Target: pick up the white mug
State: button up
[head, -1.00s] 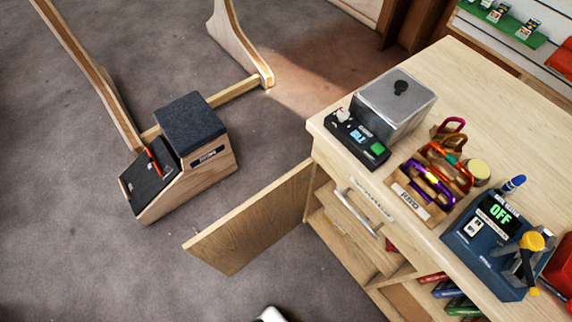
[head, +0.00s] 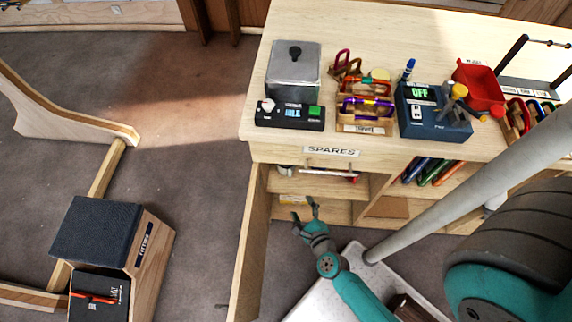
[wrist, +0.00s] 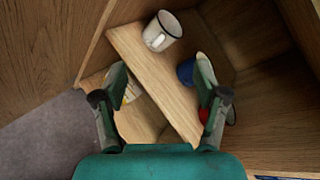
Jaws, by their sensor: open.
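The white mug (wrist: 163,31), with a dark rim and its handle toward the lower left, stands on a wooden shelf (wrist: 150,65) inside the cabinet in the wrist view. My gripper (wrist: 160,75) is open and empty, its fingers spread either side of the shelf, with the mug beyond the fingertips. In the head view my gripper (head: 304,212) is in front of the open cabinet, below the countertop. A small pale shape on the upper shelf there (head: 285,171) may be the mug.
A blue mug (wrist: 186,72) and a red thing (wrist: 203,116) are partly hidden by my right finger. The countertop (head: 390,45) holds gear and devices.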

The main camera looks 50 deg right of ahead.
aim_at(290, 172)
jog(key=w+d+f+m, duration=0.2)
jog(key=w+m, duration=0.1)
jog(key=w, duration=0.1)
jog(key=w+d+f+m+g, duration=0.1)
jog(key=w+d+f+m, duration=0.2)
jog(key=w, duration=0.1)
jog(key=w+d+f+m+h, duration=0.1)
jog(key=w+d+f+m, duration=0.1)
jog(key=w+d+m, duration=0.1)
jog(key=shift+w+f+m+g, duration=0.3)
jog(key=shift+w+f+m, duration=0.1)
jog(key=shift+w+m, duration=0.1)
jog(key=x, duration=0.3)
jog(key=shift+w+d+r, duration=0.15)
jog(key=shift+w+d, duration=0.1)
jog(key=shift+d, duration=0.05)
jog(key=shift+x, duration=0.9)
grip_shut()
